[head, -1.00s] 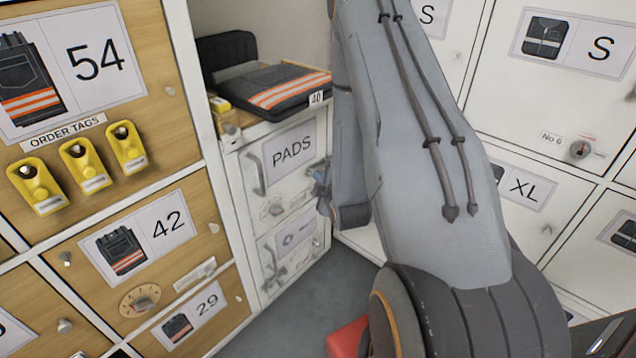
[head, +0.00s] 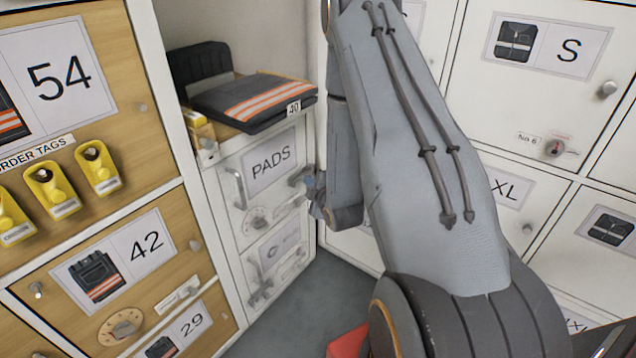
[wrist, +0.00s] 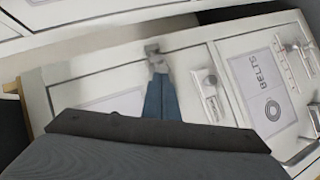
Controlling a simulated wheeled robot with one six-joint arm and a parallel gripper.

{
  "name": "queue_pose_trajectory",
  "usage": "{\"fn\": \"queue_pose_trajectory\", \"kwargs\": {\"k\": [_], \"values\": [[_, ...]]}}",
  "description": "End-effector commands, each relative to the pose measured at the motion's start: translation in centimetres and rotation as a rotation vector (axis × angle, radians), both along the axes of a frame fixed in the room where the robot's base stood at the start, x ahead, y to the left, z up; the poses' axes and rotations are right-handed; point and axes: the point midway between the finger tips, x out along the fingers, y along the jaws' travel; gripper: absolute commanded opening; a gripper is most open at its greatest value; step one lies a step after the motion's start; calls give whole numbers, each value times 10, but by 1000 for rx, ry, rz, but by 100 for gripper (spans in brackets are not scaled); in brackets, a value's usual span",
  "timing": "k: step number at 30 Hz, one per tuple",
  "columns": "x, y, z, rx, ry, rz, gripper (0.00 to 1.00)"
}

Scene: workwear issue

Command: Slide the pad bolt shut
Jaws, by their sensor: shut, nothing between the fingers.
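The pad bolt (head: 262,217) is grey metal hardware on the white PADS front (head: 232,163), below the PADS sign (head: 272,162). It also shows in the wrist view (wrist: 208,92), to the right of my fingers. Its exact position in its keeper is too small to tell. My gripper (head: 308,181) is at the right edge of the PADS front in the head view, partly hidden by my arm. In the wrist view my gripper (wrist: 154,54) has its blue fingers together and empty, pointing at the front's edge, apart from the bolt.
A BELTS front (wrist: 262,75) with its own bolt (wrist: 292,62) adjoins the PADS front. Folded dark workwear (head: 255,98) lies on top of the unit. Wooden lockers (head: 110,235) stand left, white lockers (head: 540,110) right. Grey floor (head: 310,290) lies open between.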

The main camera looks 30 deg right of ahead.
Motion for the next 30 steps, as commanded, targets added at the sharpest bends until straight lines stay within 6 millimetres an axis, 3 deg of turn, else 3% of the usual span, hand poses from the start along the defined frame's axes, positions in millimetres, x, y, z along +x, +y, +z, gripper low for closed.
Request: {"fn": "queue_pose_trajectory", "kwargs": {"k": [13, 20, 30], "values": [[0, 7, 4, 0, -2, 6, 0], [-16, 27, 22, 0, 1, -3, 0], [-83, 32, 41, 0, 3, -12, 0]]}}
